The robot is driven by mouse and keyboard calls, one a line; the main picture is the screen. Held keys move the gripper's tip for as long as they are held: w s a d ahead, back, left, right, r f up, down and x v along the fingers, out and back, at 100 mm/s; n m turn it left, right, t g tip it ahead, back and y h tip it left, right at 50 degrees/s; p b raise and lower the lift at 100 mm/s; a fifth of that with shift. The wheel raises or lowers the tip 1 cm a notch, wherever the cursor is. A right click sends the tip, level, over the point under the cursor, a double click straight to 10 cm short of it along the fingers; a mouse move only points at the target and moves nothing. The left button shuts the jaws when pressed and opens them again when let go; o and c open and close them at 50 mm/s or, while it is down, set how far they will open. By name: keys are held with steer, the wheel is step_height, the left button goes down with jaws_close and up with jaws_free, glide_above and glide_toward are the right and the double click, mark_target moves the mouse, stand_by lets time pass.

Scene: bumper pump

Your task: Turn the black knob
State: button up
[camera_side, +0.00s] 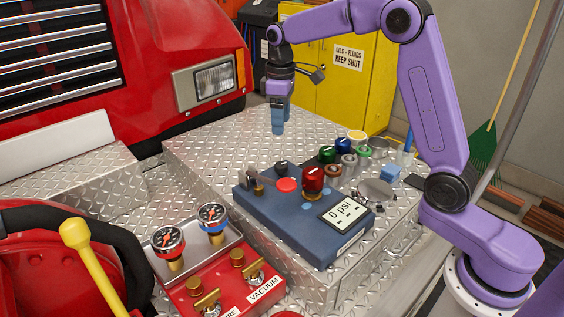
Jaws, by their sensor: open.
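The black knob (281,167) is a small dark knob at the back of the blue-grey control box (290,226), close to a small lever. My gripper (278,131) hangs pointing down above the diamond-plate deck, up and behind the black knob in the picture. It is apart from the knob and holds nothing that I can see. Its fingers are small in this view, and the gap between them is hard to make out.
On the box are a red button (287,185), a red knob (313,180), a lever (254,175) and a "0 psi" display (343,213). Several coloured caps (342,146) stand behind it. Gauges (168,241) are at front left. The deck (215,140) behind the box is clear.

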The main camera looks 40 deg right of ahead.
mark_target(281, 164)
step_height(281, 164, down, 13)
steer(key=shift+r, duration=0.15)
stand_by(0.4)
steer(key=c, duration=1.1)
